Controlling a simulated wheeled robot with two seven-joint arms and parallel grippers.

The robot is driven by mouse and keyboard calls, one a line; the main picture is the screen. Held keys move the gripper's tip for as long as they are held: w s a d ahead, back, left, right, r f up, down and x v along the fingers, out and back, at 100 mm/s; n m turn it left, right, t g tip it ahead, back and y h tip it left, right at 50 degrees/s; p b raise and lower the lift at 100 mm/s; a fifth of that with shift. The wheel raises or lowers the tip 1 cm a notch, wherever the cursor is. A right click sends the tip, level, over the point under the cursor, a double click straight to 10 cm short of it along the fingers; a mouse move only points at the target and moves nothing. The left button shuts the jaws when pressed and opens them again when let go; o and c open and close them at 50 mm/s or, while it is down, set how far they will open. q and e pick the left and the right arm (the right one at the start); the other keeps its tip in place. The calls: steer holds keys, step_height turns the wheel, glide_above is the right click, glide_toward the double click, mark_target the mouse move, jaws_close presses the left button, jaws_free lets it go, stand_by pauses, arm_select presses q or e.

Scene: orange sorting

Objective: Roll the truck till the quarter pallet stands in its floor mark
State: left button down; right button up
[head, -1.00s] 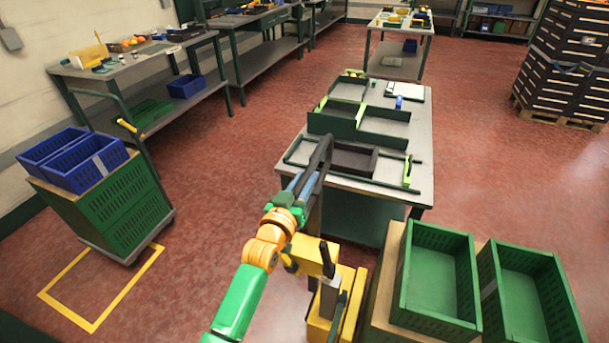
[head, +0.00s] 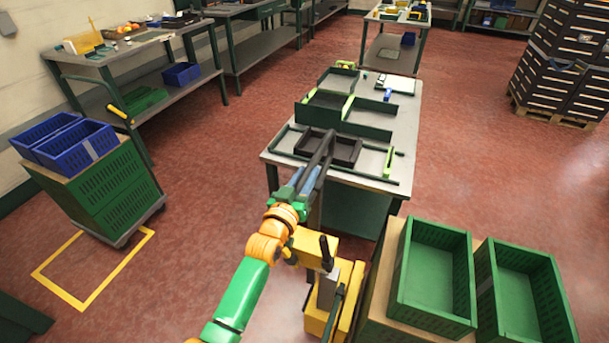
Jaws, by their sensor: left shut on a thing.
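The yellow truck (head: 345,301) stands low at the centre, with a dark upright handle (head: 328,146). My left gripper (head: 307,180) is shut on this handle. Beside the truck at the lower right is a wood-topped load (head: 380,292) bearing two open green crates (head: 433,317). It seems to ride with the truck; the quarter pallet underneath is hidden. A yellow floor mark (head: 57,291) lies at the lower left, its inside bare where visible. My right gripper is out of view.
A wheeled stack of green crates (head: 115,190) with blue bins (head: 85,150) stands at the mark's far edge, hiding part of it. A table (head: 372,168) with trays stands just beyond the truck. Red floor (head: 215,210) is clear between stack and table.

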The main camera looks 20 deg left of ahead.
arm_select(q)
steer(key=c, duration=1)
jaws_free()
steer(key=shift+d+r, duration=0.1)
steer(key=o, duration=0.3)
steer(key=shift+w+d, duration=0.1)
steer(key=shift+d, duration=0.2)
steer(key=shift+a, duration=0.1)
steer(key=s, duration=0.7)
steer(key=shift+s, duration=0.1)
